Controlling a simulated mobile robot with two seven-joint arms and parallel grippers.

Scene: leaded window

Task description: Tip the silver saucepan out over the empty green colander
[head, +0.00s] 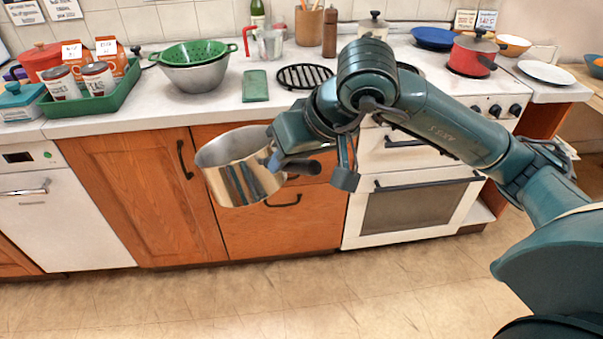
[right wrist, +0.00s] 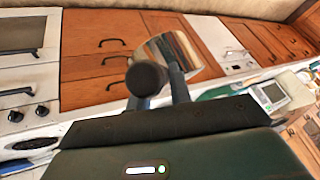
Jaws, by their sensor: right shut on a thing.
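My right gripper (head: 316,168) is shut on the dark handle of the silver saucepan (head: 243,168), in front of the counter and below its top. The pan is tilted a little, its mouth facing up; I see bare metal inside near the rim, but its bottom is hidden. In the right wrist view the saucepan (right wrist: 166,56) shows beyond the fingers, with the round handle end (right wrist: 146,78) near. The green colander (head: 195,52) sits in a grey metal bowl (head: 196,77) on the counter, up and left of the pan. My left gripper is not in view.
A green tray (head: 92,103) with tins and cartons stands left of the colander. A green block (head: 255,86), a black trivet (head: 304,76) and a measuring jug (head: 269,44) stand to its right. A red pot (head: 473,55) is on the stove.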

